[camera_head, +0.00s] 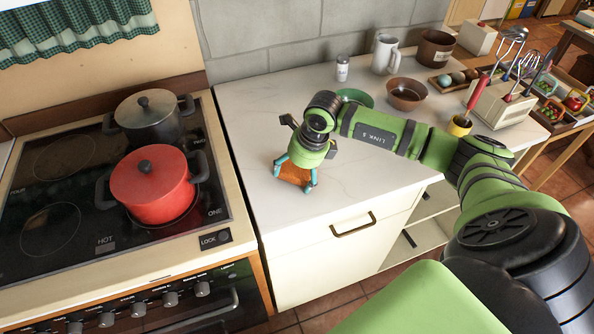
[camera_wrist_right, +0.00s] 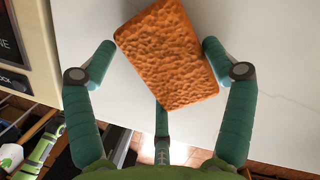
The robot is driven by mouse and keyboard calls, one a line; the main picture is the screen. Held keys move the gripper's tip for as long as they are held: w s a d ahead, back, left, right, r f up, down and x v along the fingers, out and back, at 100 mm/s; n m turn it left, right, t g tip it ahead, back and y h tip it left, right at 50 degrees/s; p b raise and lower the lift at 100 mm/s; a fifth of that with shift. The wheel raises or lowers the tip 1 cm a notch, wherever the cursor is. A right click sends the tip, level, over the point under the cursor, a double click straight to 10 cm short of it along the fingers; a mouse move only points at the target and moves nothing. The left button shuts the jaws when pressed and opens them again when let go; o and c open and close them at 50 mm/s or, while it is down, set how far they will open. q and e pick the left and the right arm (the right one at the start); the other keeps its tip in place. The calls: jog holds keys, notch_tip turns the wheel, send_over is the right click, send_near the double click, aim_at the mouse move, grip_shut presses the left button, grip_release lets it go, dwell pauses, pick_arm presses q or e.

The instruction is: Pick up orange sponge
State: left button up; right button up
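The orange sponge (camera_head: 291,173) is on the white countertop near its front left part, mostly under my right gripper (camera_head: 295,177). In the right wrist view the sponge (camera_wrist_right: 168,55) is a rough, porous block lying at a slant between the teal fingers. The right gripper (camera_wrist_right: 160,48) is open, with one finger on each side of the sponge and a third finger below its lower end. The right fingertip overlaps the sponge's edge in the picture; I cannot tell if it touches. My left gripper is not in view.
A stove with a red pot (camera_head: 152,186) and a dark pot (camera_head: 150,118) stands left of the counter (camera_head: 250,120). Behind the gripper are a green bowl (camera_head: 357,97), brown bowl (camera_head: 406,94), shaker (camera_head: 342,68) and white pitcher (camera_head: 384,54). The counter's left part is clear.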

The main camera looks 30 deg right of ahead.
aim_at(291, 169)
jog(key=shift+f, duration=0.1)
jog(key=shift+c, duration=0.5)
jog(key=shift+a, duration=0.1)
jog(key=shift+w+r+p, duration=0.1)
jog(key=shift+r+p, duration=0.2)
jog(key=shift+p, duration=0.1)
jog(key=shift+w, duration=0.15)
notch_tip(291, 169, up, 3)
jog(key=shift+w+f+b, duration=0.1)
jog(key=shift+w+b, duration=0.05)
jog(key=shift+b, duration=0.9)
jog(key=s+d+r+b, duration=0.5)
jog(key=s+r, duration=0.3)
jog(key=s, duration=0.2)
jog(key=shift+d, duration=0.85)
jog(key=shift+c, duration=0.6)
